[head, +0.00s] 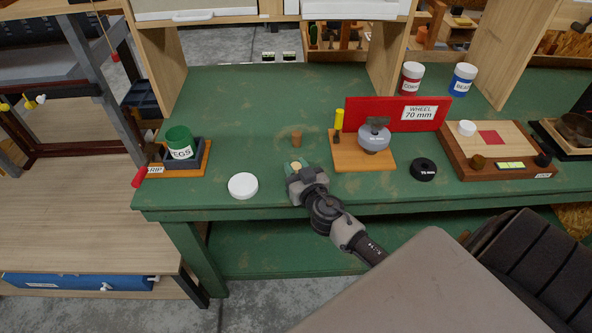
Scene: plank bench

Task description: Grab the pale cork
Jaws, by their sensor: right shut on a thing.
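My right gripper (298,168) reaches over the front part of the green bench, its arm coming up from the lower right. It is shut on a small pale thing between its fingertips, which looks like the pale cork (296,165); the fingers hide most of it. A darker brown cork (296,138) stands upright on the bench just beyond the gripper, apart from it. My left gripper is not in view.
A white round lid (243,186) lies left of the gripper. To the right are a wooden board (349,158) with a grey knobbed wheel, a black ring (423,169) and a red sign (388,114). The bench behind is clear.

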